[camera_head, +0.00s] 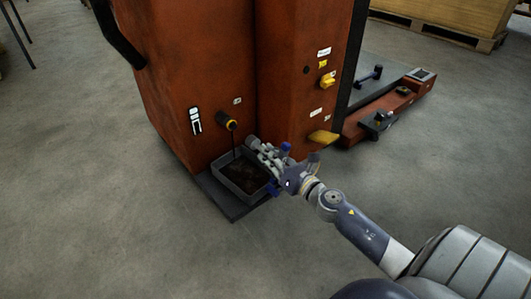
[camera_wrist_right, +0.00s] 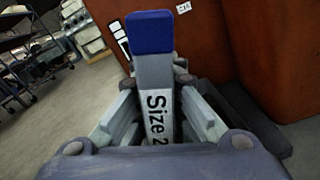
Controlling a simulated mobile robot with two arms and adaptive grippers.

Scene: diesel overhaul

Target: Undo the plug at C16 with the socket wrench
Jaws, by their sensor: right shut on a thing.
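The C16 label (camera_head: 237,101) is on the red machine, above a dark round fitting (camera_head: 228,120) with a yellow ring. A thin dark line runs from this fitting down toward a grey tray (camera_head: 226,182) with dark contents. Whether a plug sits in the fitting is too small to tell. My right gripper (camera_head: 266,158) is over the tray's right side, right of and below the fitting, and apart from it. It is shut on the socket wrench, whose blue end and "Size 2" marking show in the right wrist view (camera_wrist_right: 158,85). My left gripper is out of view.
The red machine (camera_head: 190,60) stands close behind the tray. A yellow part (camera_head: 323,138) sticks out from its right section near my gripper. A low red unit (camera_head: 390,105) lies at the right. The floor in front and to the left is clear.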

